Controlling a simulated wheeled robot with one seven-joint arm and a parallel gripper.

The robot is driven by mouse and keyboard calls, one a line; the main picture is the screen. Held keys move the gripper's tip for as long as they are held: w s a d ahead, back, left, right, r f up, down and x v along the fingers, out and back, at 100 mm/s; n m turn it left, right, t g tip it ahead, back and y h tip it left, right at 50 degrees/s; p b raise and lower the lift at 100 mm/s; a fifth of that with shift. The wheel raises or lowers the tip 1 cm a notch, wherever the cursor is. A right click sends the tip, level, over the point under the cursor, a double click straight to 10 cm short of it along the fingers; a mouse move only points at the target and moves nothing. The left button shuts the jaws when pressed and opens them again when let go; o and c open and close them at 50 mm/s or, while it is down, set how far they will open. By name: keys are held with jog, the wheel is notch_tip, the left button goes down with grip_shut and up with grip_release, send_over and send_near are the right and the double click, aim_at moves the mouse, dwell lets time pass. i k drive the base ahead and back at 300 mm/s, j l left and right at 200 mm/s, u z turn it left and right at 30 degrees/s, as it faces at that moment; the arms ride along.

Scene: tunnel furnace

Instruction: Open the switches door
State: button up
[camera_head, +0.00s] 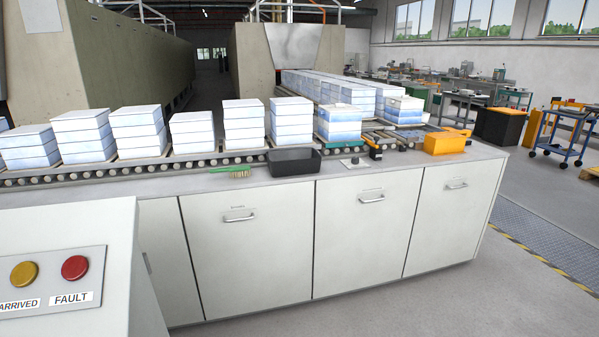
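A row of light grey cabinet doors runs along the front of a long counter, and all look shut. One door (245,265) left of the middle has a metal bar handle (240,217) near its top. A small label sits above that handle, too small to read surely. A middle door (362,240) and a right door (450,225) have similar handles. A narrow part of another door (168,235) shows at the left, partly hidden by a control box. I cannot tell for sure which is the switches door. My gripper is not in view.
The control box (60,220) with yellow and red buttons stands close at the lower left. On the counter are a black tray (293,162), a brush (240,172) and an orange box (444,144). White block stacks stand on rollers behind. Floor before the doors is clear.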

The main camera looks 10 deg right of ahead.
aim_at(454, 200)
jog(key=i+l+z, duration=0.1)
jog(key=i+l, duration=0.55)
jog(key=i, duration=0.25)
jog(key=i+l+z, duration=0.15)
jog(key=i+l, duration=0.45)
jog(key=i, duration=0.3)
jog(key=i+l+z, duration=0.15)
jog(key=i, duration=0.35)
jog(key=i+l+z, duration=0.1)
jog(key=i+l, duration=0.2)
jog(key=i, duration=0.15)
jog(key=i+l, duration=0.15)
jog(key=i, duration=0.35)
jog(key=l+z, duration=0.05)
